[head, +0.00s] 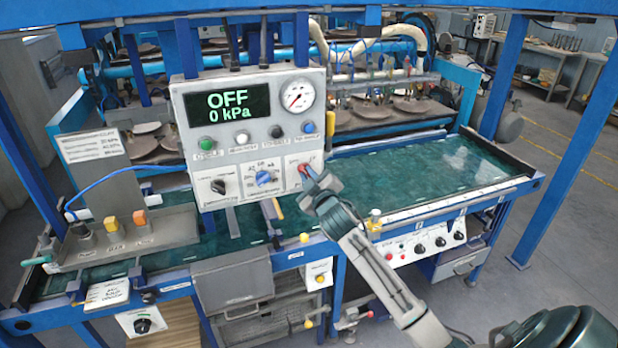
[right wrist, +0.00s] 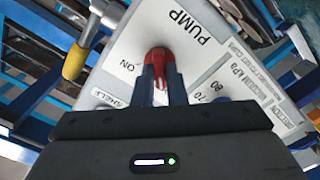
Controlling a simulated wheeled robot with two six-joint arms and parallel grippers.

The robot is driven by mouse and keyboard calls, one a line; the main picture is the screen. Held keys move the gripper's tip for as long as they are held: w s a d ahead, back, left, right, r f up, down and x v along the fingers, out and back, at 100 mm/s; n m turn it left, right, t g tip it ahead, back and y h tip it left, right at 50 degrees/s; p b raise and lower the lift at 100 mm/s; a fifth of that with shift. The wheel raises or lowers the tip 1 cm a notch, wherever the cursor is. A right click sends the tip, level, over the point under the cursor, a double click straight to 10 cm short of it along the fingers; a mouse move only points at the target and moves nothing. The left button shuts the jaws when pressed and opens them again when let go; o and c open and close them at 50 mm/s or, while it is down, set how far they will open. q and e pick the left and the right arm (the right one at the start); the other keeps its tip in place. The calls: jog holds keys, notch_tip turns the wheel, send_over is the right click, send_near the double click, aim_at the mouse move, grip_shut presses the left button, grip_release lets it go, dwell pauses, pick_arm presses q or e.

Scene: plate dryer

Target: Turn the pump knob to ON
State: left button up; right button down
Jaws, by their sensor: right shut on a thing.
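The red pump knob (right wrist: 158,60) sits on a white panel labelled PUMP, with an ON mark beside it in the right wrist view. My right gripper (right wrist: 159,75) is shut on the knob, with a finger on each side of it. The display (head: 228,104) on the box reads OFF and 0 kPa. My left gripper is not in view.
A black knob (head: 219,187) and a blue knob (head: 264,178) sit left of the pump knob, below a row of coloured buttons. A round gauge (head: 297,96) is at the box's upper right. The green tabletop (head: 430,172) to the right is mostly clear.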

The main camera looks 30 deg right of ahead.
jog(key=m+b, duration=0.2)
jog(key=m, duration=0.1)
jog(key=shift+f, duration=0.2)
jog(key=m+b, duration=0.3)
jog(key=m, duration=0.3)
jog(key=shift+b, duration=0.3)
jog(key=m+b, duration=0.2)
jog(key=m, duration=0.2)
jog(key=shift+d+m+b, duration=0.1)
jog(key=shift+m+b, duration=1.15)
jog(key=shift+m, duration=1.25)
jog(key=c, duration=1.5)
grip_release()
jog(key=shift+r, duration=0.15)
jog(key=shift+o, duration=0.2)
